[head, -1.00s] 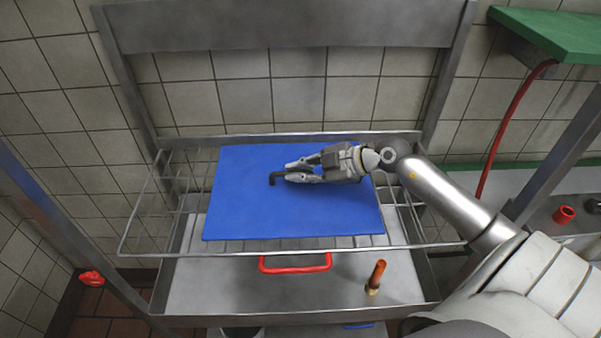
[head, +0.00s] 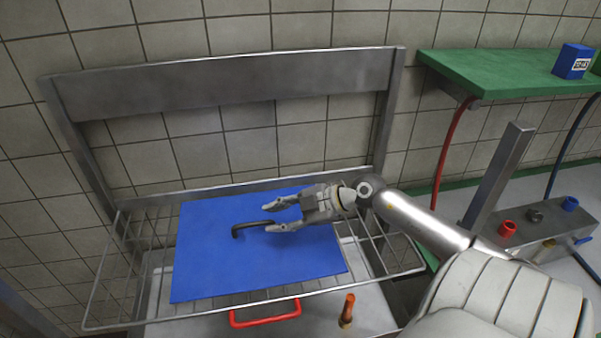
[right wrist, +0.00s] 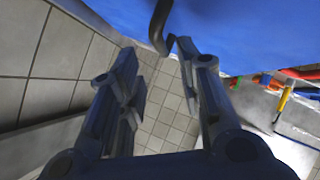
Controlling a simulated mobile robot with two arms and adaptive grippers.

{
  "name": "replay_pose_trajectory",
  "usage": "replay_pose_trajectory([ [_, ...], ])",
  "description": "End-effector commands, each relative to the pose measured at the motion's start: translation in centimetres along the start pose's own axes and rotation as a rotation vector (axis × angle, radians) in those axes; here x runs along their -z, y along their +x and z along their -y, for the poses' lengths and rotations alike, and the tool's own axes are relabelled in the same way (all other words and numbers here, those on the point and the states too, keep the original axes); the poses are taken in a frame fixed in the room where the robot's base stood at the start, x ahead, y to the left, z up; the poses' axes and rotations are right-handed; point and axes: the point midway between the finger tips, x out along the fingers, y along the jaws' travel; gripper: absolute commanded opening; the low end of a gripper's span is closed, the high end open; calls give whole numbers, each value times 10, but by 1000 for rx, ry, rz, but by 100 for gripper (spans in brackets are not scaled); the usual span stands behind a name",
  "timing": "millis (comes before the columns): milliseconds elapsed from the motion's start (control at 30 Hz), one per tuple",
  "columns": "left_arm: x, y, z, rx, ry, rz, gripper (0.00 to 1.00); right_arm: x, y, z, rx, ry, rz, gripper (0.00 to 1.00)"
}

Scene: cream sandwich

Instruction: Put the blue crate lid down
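The blue crate lid (head: 225,270) is a flat blue panel lying on the wire rack, with a black hooked handle (head: 238,229) on its upper face. The lid's underside is hidden. My right gripper (head: 270,217) comes in from the right, low over the lid. Its fingers are spread and hold nothing. The handle lies just ahead of the fingertips, nearer the lower finger. In the right wrist view, the open fingers (right wrist: 155,62) have the dark handle (right wrist: 160,25) beyond their tips, with the blue lid (right wrist: 245,30) behind it. My left gripper is not in view.
The wire rack (head: 378,272) stands in a metal frame against the tiled wall. Below it are a red handle (head: 265,314) and an orange-brown upright piece (head: 347,310). A green shelf (head: 510,68) with a blue box (head: 573,61) is at right.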

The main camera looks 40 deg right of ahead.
Motion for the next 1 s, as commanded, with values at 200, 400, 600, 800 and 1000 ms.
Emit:
replay_pose_trajectory([
  [200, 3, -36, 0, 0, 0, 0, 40, 4, -36, -2, 1, 4, 0, 33],
  [400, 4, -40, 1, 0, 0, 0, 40, -1, -57, 1, 1, 1, 1, 33],
  [600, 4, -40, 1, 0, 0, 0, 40, 0, -67, 0, 0, 0, -1, 33],
  [800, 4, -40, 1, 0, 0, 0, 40, 0, -68, 0, -1, 0, -1, 33],
  [1000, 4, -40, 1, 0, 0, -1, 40, 0, -68, 0, -2, 0, -3, 33],
])
